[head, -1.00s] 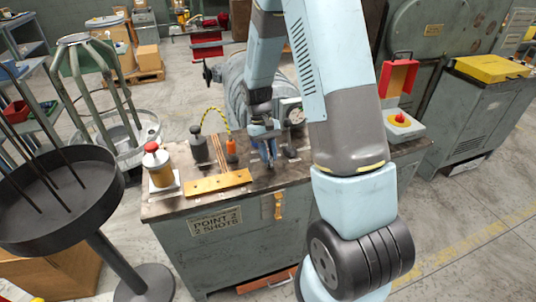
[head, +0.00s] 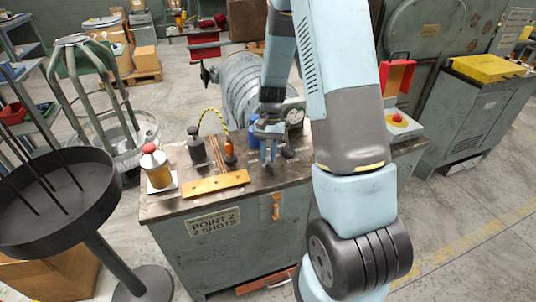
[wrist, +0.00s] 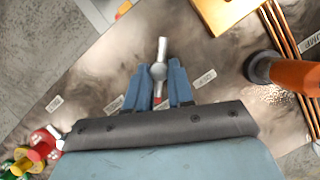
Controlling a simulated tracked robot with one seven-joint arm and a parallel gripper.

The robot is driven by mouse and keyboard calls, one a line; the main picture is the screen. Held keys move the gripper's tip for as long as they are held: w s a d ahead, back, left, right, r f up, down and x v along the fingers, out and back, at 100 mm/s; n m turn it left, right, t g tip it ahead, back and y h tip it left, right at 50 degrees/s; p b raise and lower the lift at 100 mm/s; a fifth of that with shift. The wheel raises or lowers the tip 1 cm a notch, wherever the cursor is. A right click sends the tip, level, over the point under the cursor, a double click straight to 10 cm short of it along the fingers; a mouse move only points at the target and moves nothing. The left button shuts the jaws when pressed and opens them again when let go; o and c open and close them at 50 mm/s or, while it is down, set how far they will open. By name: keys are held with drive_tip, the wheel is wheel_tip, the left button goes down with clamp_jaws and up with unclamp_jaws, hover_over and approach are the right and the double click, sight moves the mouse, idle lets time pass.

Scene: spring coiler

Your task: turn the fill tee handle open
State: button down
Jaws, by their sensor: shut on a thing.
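The fill tee handle (wrist: 162,50) shows in the wrist view as a pale metal bar with a round hub, with a bit of red at its lower end. It points up the picture, away from my wrist. My gripper (wrist: 160,84) has its two blue fingers on either side of the handle, closed on it near the hub. In the head view my gripper (head: 268,150) points down at the bench top, right of the orange bottle (head: 229,148). The handle is mostly hidden there by the fingers.
The bench (head: 165,208) carries a brass plate (head: 216,184), copper rods (head: 215,150), a dark bottle (head: 196,145) and a red-capped canister (head: 157,169). A gauge (head: 295,117) stands close behind my gripper. Red and yellow fittings (wrist: 38,148) show at the wrist view's lower left.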

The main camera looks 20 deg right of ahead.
drive_tip(key=shift+w, duration=0.1)
idle(0.3)
drive_tip(key=c, duration=1)
unclamp_jaws()
drive_tip(key=shift+v, duration=6.9)
drive_tip(key=shift+d, duration=0.15)
drive_tip(key=s+a+r+n+t+h, duration=0.1)
drive_tip(key=s+a+r+n+t, duration=0.2)
drive_tip(key=s+r, duration=0.95)
drive_tip(key=s+r+t, duration=0.2)
drive_tip(key=s, duration=0.2)
drive_tip(key=s+r+n+t, duration=0.1)
drive_tip(key=s+r+t, duration=0.1)
drive_tip(key=s, duration=0.2)
drive_tip(key=s+r+n+t+h, duration=0.1)
drive_tip(key=s+r+t, duration=0.1)
drive_tip(key=s, duration=0.3)
drive_tip(key=shift+d+r+t, duration=0.1)
drive_tip(key=shift+r+t, duration=0.2)
drive_tip(key=shift+r, duration=0.05)
